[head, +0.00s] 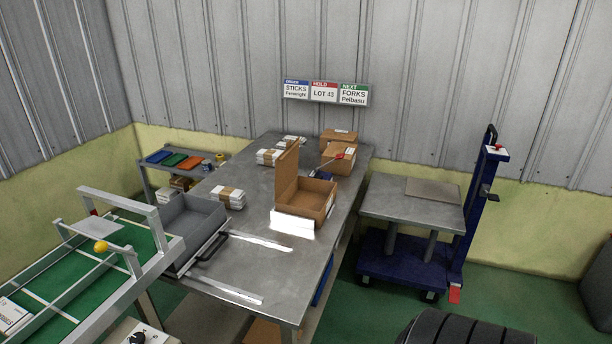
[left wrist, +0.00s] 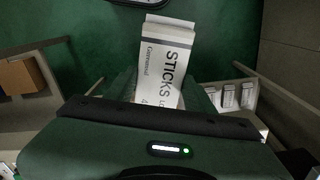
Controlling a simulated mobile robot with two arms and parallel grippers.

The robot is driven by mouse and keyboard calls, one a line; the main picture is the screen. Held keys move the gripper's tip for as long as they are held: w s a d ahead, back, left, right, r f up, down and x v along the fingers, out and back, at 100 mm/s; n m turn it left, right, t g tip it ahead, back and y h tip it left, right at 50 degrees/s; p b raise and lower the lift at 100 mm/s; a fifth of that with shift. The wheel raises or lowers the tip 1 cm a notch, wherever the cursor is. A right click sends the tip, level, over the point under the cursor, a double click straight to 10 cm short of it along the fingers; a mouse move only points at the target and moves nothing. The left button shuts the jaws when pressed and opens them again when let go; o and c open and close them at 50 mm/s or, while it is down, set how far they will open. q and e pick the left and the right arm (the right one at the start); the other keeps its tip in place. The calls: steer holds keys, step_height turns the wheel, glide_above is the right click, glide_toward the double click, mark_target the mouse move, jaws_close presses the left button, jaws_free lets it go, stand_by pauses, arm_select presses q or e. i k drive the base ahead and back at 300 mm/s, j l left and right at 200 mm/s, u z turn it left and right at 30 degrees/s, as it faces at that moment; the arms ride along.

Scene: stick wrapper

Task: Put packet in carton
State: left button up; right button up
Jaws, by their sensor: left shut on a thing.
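In the left wrist view, my left gripper (left wrist: 160,98) is shut on a white packet (left wrist: 167,58) with a grey band, printed "STICKS". The packet sticks out beyond the fingers over a green floor. The head view does not show this gripper. An open brown carton (head: 318,199) stands on the steel table in the head view, with a tall flap raised on its left side and a bright white flap or sheet at its front. Its floor is only partly visible. My right gripper is in neither view.
Banded white stacks (head: 227,197) lie on the steel table (head: 255,222). Closed cartons (head: 339,136) stand behind the open one, near a red-handled tool (head: 341,156). A grey bin (head: 192,218) is at the table's left, beside a green conveyor (head: 70,290). The table's front is mostly clear.

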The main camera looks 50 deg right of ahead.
mark_target(307, 208)
steer(key=l+z, duration=0.2)
steer(key=z, duration=0.4)
steer(key=i+l+z, duration=0.2)
steer(key=l, duration=0.3)
steer(key=i+l+z, duration=0.2)
steer(key=l, duration=0.25)
steer(key=i+l+z, duration=0.15)
steer(key=i+l, duration=0.4)
steer(key=l, duration=0.15)
steer(key=i+l, duration=0.25)
steer(key=l, duration=0.15)
steer(key=i+l, duration=0.2)
steer(key=l, duration=0.15)
steer(key=i, duration=0.45)
